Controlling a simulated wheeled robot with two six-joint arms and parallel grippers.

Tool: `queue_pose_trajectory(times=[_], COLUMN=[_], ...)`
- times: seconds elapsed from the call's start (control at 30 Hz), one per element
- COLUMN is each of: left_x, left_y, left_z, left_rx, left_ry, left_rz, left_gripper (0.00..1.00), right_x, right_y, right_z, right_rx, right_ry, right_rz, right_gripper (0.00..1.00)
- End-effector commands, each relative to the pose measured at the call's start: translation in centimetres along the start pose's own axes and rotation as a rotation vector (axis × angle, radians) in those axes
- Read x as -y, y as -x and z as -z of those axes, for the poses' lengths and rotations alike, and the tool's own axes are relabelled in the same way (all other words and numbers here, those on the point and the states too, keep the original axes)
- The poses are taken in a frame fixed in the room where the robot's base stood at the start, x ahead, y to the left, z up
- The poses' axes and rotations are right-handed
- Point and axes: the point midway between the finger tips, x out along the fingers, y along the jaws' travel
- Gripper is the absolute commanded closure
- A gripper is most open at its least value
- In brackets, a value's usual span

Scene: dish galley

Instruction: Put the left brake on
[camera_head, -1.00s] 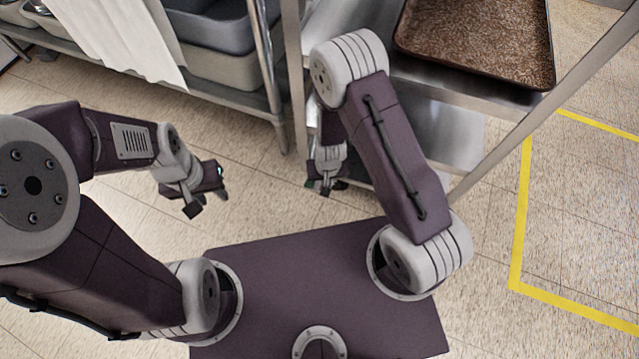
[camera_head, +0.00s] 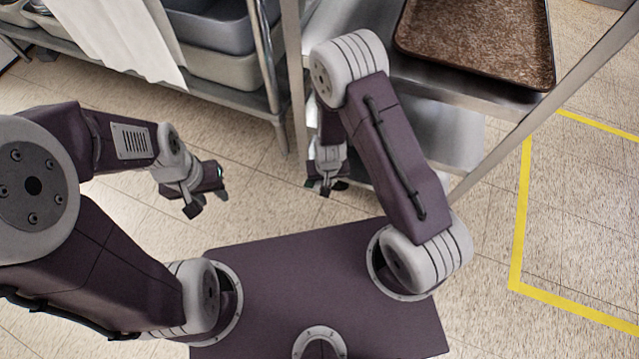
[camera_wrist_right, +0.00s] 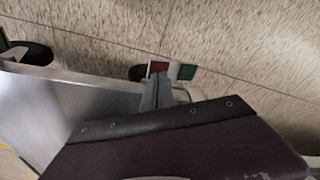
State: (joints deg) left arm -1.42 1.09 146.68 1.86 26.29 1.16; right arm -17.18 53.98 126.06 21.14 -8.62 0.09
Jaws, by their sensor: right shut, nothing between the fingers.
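In the right wrist view, a small brake pedal shows a red part (camera_wrist_right: 158,68) and a green part (camera_wrist_right: 187,71), with a pale strip between them. It sits low by the cart's lower edge, close to a dark caster wheel (camera_wrist_right: 138,73). My right gripper (camera_wrist_right: 157,80) is shut and empty, its fingertips just by the red part; I cannot tell whether they touch. In the head view my right gripper (camera_head: 326,186) hangs low beside the cart (camera_head: 430,120), and the brake is not visible there. My left gripper (camera_head: 208,202) is open and empty above the floor.
A brown tray (camera_head: 475,40) lies on the cart's top. A metal shelf (camera_head: 235,98) with grey tubs (camera_head: 215,68) and a white cloth (camera_head: 120,40) stands at upper left. Another caster (camera_wrist_right: 25,52) shows in the wrist view. Yellow tape (camera_head: 520,220) marks open floor at right.

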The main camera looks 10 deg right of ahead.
Motion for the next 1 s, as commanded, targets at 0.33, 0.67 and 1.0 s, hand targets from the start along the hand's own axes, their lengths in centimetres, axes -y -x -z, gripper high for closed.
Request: queue_pose_trajectory(times=[0.33, 0.67, 1.0], left_x=[0.0, 0.01, 0.01], left_y=[0.0, -0.35, -0.78], left_z=[0.0, -0.04, -0.08], left_rx=[0.0, 0.0, 0.0], left_ry=[0.0, 0.0, 0.0], left_rz=[0.0, 0.0, 0.0], left_gripper=[0.64, 0.64, 0.64], right_x=[0.0, 0.0, 0.0], right_y=[0.0, -0.41, -0.91], right_z=[0.0, -0.06, -0.13], right_rx=[0.0, 0.0, 0.0], right_ry=[0.0, 0.0, 0.0], right_rz=[0.0, 0.0, 0.0], right_gripper=[1.0, 1.0, 1.0])
